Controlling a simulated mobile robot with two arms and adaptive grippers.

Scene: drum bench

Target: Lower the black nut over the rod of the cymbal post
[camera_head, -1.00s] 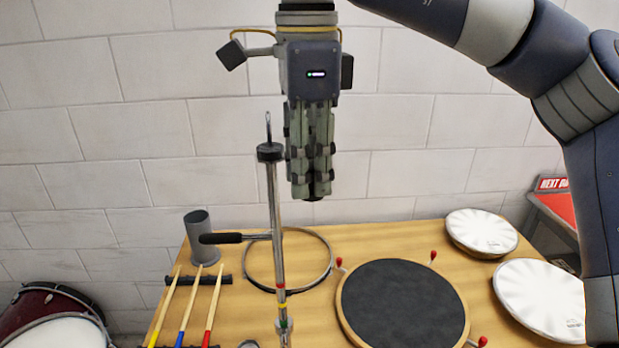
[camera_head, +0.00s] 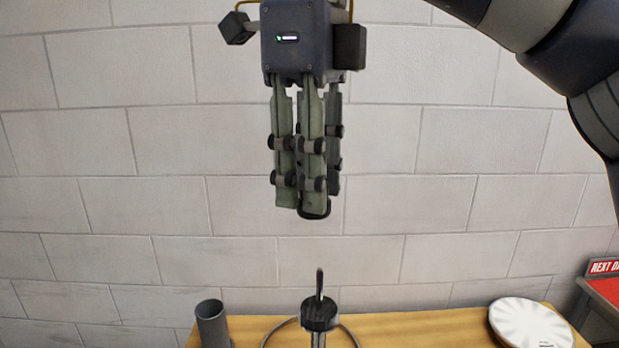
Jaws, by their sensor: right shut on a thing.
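My right gripper (camera_head: 312,208) points straight down in front of the brick wall. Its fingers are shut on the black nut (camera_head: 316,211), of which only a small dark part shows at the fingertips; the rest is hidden. The cymbal post (camera_head: 318,339) stands upright at the bottom of the view, with a black collar (camera_head: 319,313) and a thin rod (camera_head: 319,284) rising from it. The fingertips appear above the rod's tip and nearly in line with it, with a clear gap. The depth offset is hard to tell. My left gripper is not in view.
A wooden bench (camera_head: 420,327) runs along the bottom. A grey cup (camera_head: 212,324) stands to the left, a metal ring (camera_head: 352,336) lies behind the post, and a white round pad (camera_head: 530,324) is at right. The space between gripper and rod is clear.

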